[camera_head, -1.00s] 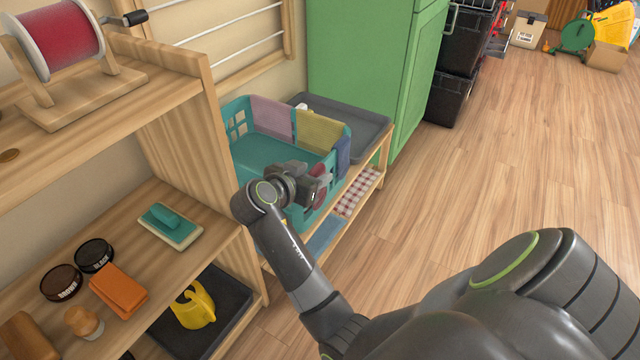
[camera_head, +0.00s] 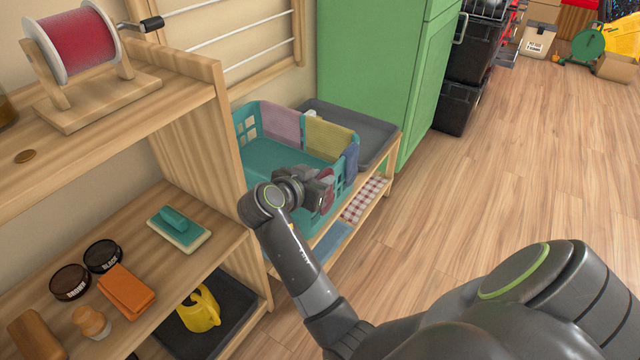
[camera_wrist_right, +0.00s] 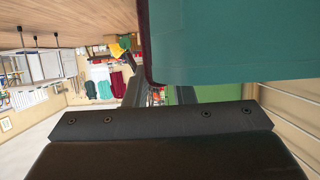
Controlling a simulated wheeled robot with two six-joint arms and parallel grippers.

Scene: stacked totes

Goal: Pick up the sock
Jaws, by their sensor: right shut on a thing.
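A teal tote (camera_head: 268,155) stands on a low wooden bench. A dark red sock (camera_head: 327,195) hangs over its near side, mostly hidden by my right gripper (camera_head: 322,184). In the right wrist view the sock shows only as a dark red edge (camera_wrist_right: 146,45) beside the teal tote wall (camera_wrist_right: 235,40). My right gripper is shut on the dark red sock, at the tote's near rim. A mauve cloth (camera_head: 281,122), a yellow-green cloth (camera_head: 328,140) and a blue cloth (camera_head: 351,161) also hang on the rim. My left gripper is not in view.
A grey tray (camera_head: 372,130) lies behind the tote, near a green cabinet (camera_head: 375,60). A wooden shelf (camera_head: 195,150) with brushes, tins and a thread spool stands at the left, close to my arm. The floor at the right is clear.

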